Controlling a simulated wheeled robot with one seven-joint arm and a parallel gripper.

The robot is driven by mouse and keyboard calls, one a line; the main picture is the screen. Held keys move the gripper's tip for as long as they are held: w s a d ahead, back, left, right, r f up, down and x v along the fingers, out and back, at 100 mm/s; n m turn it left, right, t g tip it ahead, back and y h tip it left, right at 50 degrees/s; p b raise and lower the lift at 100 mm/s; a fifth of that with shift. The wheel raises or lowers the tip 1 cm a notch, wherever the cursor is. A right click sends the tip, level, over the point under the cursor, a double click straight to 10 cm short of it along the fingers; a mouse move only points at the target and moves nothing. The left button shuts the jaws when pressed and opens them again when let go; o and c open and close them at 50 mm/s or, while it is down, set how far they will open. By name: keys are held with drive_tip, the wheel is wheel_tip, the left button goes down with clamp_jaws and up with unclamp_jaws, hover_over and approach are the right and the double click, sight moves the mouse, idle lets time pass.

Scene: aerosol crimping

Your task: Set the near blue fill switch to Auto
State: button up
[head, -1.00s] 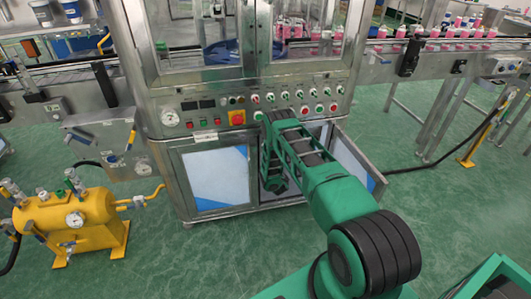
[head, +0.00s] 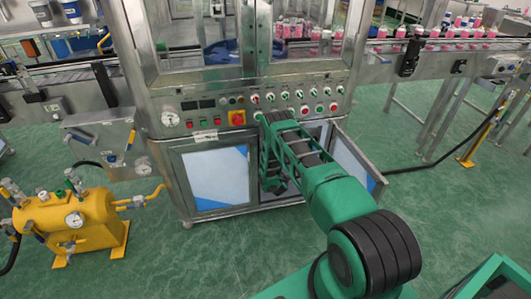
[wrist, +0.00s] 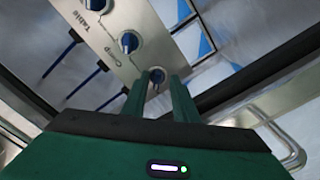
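In the wrist view, a pale panel strip (wrist: 112,28) carries blue rotary switches in a row. The nearest blue switch (wrist: 157,76) sits between the fingertips of my gripper (wrist: 162,86). The fingers are apart, one on each side of the knob; I cannot tell whether either touches it. The label of this switch is hidden or unreadable. A second blue switch (wrist: 129,41) and a third (wrist: 97,4) lie farther along, near lettering that reads "Table" and another word.
The filling machine's front panel (head: 217,120) has several buttons and a red-yellow main switch (head: 237,118). An open cabinet door (head: 357,163) stands right of my arm. A yellow tank (head: 70,220) stands at left.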

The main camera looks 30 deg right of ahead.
drive_tip(key=shift+d+r, duration=0.1)
drive_tip(key=v, duration=1)
drive_tip(key=shift+s, duration=0.35)
